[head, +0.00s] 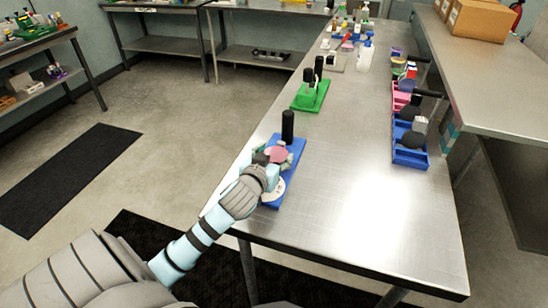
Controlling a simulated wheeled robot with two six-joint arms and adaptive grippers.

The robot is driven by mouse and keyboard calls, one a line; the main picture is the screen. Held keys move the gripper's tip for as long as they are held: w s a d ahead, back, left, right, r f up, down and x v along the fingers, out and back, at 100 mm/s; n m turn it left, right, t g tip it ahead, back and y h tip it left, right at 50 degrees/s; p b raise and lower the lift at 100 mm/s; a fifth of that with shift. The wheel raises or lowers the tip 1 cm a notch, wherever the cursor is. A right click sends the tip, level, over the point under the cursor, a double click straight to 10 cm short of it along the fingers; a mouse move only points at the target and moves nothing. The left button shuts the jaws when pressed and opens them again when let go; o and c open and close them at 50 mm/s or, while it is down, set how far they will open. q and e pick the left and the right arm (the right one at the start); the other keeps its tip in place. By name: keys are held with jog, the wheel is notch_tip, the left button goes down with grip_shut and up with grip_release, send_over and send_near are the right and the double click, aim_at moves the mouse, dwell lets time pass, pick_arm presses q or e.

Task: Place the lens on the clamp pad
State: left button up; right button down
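A blue fixture (295,149) with an upright black post (288,126) stands at the left edge of the metal table. A round pink disc (278,154), which looks like the lens, is over the fixture beside the post. A white round pad (274,190) shows on the near end of the fixture, partly hidden by my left wrist. My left gripper (273,158) is at the pink disc. The gripper hides part of the disc, and I cannot tell if its fingers are closed on it. The clamp pad is not clearly visible. My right gripper is not in view.
A green fixture (311,95) with black posts stands farther back. Blue bins (409,157) and pink bins (405,102) with dark round parts line the right edge. Bottles and small items crowd the far end. The table's near right part is clear.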

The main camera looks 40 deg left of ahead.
pick_arm(q)
jog(key=o, duration=0.4)
jog(key=shift+c, duration=0.2)
jog(key=p+v, duration=0.2)
jog(key=v, duration=1)
jog(key=shift+s+r, duration=0.1)
